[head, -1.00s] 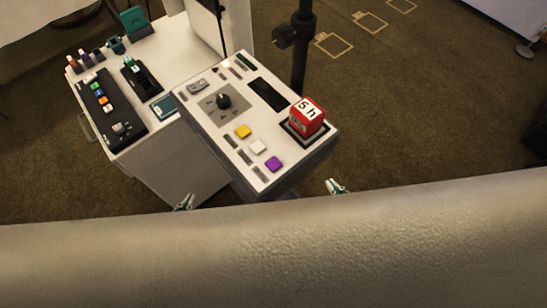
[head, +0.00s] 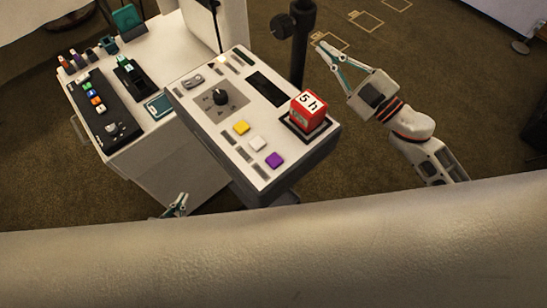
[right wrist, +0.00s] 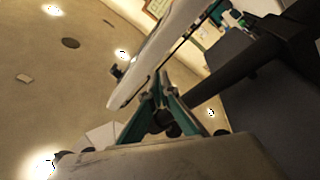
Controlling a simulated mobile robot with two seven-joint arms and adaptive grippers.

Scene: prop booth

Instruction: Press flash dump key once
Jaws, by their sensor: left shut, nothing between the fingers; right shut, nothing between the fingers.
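A tilted white control panel (head: 186,108) stands at the centre of the head view. It has a yellow key (head: 241,128), a white key (head: 258,143), a purple key (head: 275,160) and a black knob (head: 220,97). I cannot read which key is the flash dump key. My right gripper (head: 319,46) is shut and empty, raised beyond the panel's right edge near the black pole; its fingers also show in the right wrist view (right wrist: 160,84). My left gripper (head: 181,199) is shut and empty, low in front of the cart, mostly hidden by the pale foreground surface.
A red block marked "5 h" (head: 309,110) sits in a black frame on the panel's right. A black pole (head: 303,50) rises behind the panel. A white cart (head: 155,55) at left carries a black button strip (head: 101,112) and small items. Carpet at right is open.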

